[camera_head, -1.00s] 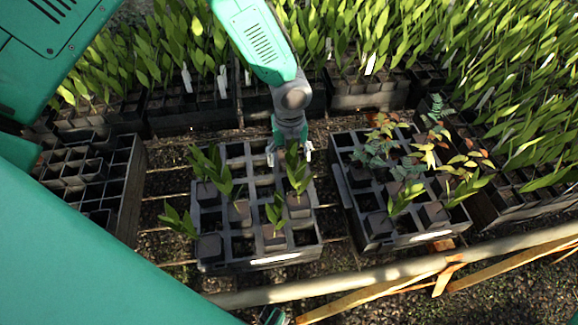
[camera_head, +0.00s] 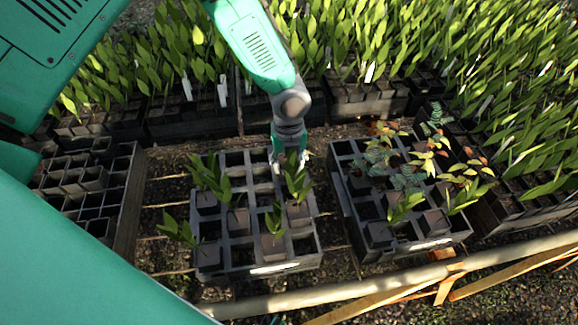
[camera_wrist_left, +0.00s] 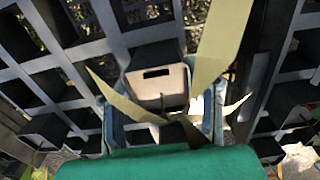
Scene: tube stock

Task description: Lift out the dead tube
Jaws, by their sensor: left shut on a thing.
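A black crate (camera_head: 240,262) with square cells stands in the middle of the head view. It holds several grey tubes with green plants, such as one tube (camera_head: 297,212) on its right side. My left gripper (camera_head: 289,160) points down over the crate's back right part. In the left wrist view my left gripper (camera_wrist_left: 165,118) is shut on a grey tube (camera_wrist_left: 158,82) with a dark slot in its side. Pale tan leaves (camera_wrist_left: 224,42) spread from this tube. In the head view the held tube is largely hidden by the gripper and a green plant. My right gripper is not in view.
A second crate (camera_head: 425,243) with green and reddish plants stands to the right. A crate with empty-looking cells (camera_head: 122,215) stands at the left. Dense potted plants fill the back. A wooden rail (camera_head: 360,278) crosses the front. Some cells of the middle crate are empty.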

